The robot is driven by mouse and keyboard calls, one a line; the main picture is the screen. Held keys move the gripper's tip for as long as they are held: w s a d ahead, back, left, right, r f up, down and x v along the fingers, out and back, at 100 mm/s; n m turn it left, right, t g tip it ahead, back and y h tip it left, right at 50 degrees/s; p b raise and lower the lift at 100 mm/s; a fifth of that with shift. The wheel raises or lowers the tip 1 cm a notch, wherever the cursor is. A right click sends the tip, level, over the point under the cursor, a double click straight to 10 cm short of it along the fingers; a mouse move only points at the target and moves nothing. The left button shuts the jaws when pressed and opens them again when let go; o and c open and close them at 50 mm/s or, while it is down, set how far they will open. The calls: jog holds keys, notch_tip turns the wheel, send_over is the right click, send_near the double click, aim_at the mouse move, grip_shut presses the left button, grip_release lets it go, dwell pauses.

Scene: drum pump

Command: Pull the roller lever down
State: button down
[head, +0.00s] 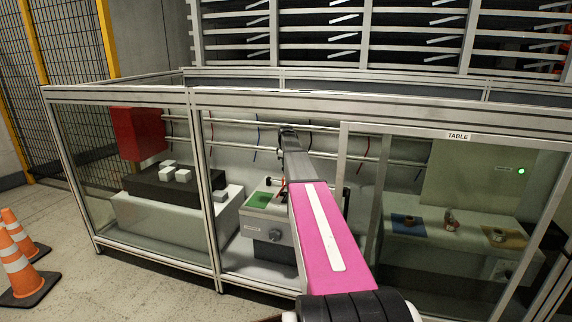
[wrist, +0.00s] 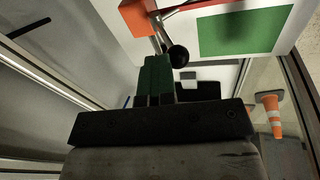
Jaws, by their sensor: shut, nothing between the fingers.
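The roller lever shows in the wrist view as a thin arm with a round black roller (wrist: 178,55) at its end. It comes out of an orange block (wrist: 139,20) on a white surface. My gripper (wrist: 155,58) has green fingers, shut with nothing between them. The fingertips are right beside the roller, to its left in the picture; I cannot tell if they touch it. In the head view my own arm reaches into the enclosure and hides most of the lever area.
A grey box (head: 257,228) with a green top panel (head: 260,200) stands inside the glazed enclosure. The green panel (wrist: 240,32) also shows in the wrist view. A frame post (head: 205,170) stands left of my arm. Orange cones (head: 25,260) stand outside at left.

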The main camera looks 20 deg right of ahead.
jog(key=shift+s+a, duration=0.1)
jog(key=shift+s, duration=0.15)
jog(key=v, duration=1)
jog(key=shift+w+r, duration=0.2)
jog(key=shift+r, duration=0.2)
